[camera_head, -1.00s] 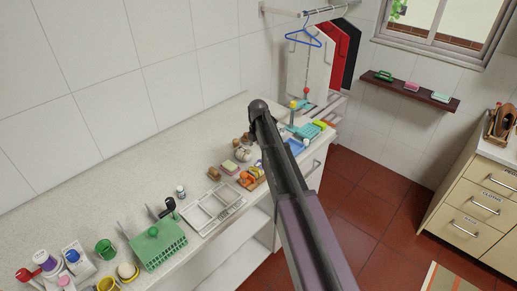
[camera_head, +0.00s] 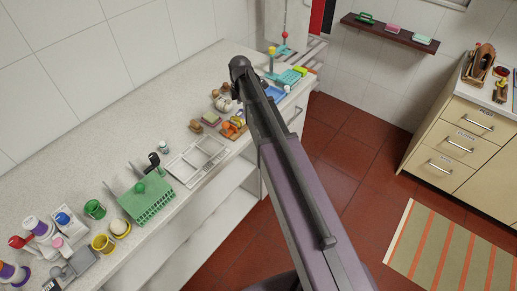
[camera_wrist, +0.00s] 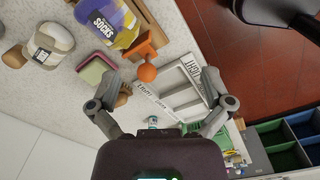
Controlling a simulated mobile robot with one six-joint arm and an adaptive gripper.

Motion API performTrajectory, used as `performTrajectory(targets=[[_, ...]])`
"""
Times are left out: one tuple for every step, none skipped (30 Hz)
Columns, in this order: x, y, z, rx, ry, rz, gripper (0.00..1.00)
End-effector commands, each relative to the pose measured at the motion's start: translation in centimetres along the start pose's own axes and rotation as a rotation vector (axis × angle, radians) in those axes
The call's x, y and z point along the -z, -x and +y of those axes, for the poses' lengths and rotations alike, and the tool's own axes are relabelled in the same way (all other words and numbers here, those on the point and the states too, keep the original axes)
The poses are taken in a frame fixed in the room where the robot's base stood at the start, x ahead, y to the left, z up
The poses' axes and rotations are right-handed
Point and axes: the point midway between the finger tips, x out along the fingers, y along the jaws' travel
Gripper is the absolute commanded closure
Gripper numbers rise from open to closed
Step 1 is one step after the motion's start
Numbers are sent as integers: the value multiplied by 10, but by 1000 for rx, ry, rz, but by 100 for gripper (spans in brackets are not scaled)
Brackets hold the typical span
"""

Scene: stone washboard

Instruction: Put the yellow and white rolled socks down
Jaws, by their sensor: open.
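In the wrist view, a yellow, white and purple bundle marked "SOCKS" (camera_wrist: 104,20) lies on the pale counter (camera_wrist: 150,20) at the top left. A beige and white rolled bundle (camera_wrist: 48,42) lies to its left; I cannot tell for sure which one is the yellow and white rolled socks. My gripper (camera_wrist: 162,76) is open, its two fingers spread wide, with nothing held between them. Both bundles lie beyond the fingertips, apart from them. In the head view my arm covers part of the counter and the gripper is mostly hidden.
An orange item (camera_wrist: 147,72), a green and pink block (camera_wrist: 95,70) and a white rack (camera_wrist: 180,90) lie near the fingers. In the head view, a green dish rack (camera_head: 150,203) and several cups stand nearer. A drawer cabinet (camera_head: 450,150) stands right, across the red floor.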

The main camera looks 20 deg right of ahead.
Motion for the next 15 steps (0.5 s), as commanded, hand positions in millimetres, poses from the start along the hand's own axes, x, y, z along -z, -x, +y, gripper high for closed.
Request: performTrajectory(targets=[[2, 0, -16, 0, -72, 0, 0], [2, 0, -22, 0, -117, 0, 0], [3, 0, -31, 0, -178, 0, 0], [4, 0, -37, 0, -225, 0, 0], [4, 0, -43, 0, -270, 0, 0], [5, 0, -51, 0, -331, 0, 0], [6, 0, -57, 0, -377, 0, 0], [6, 0, -63, 0, -422, 0, 0], [7, 0, -71, 0, -483, -1, 0], [8, 0, -77, 0, -529, -1, 0], [8, 0, -83, 0, -575, -1, 0], [9, 0, -91, 0, -636, -1, 0], [9, 0, -97, 0, -682, -1, 0], [10, 0, -103, 0, -728, -1, 0], [11, 0, -111, 0, -789, -1, 0]])
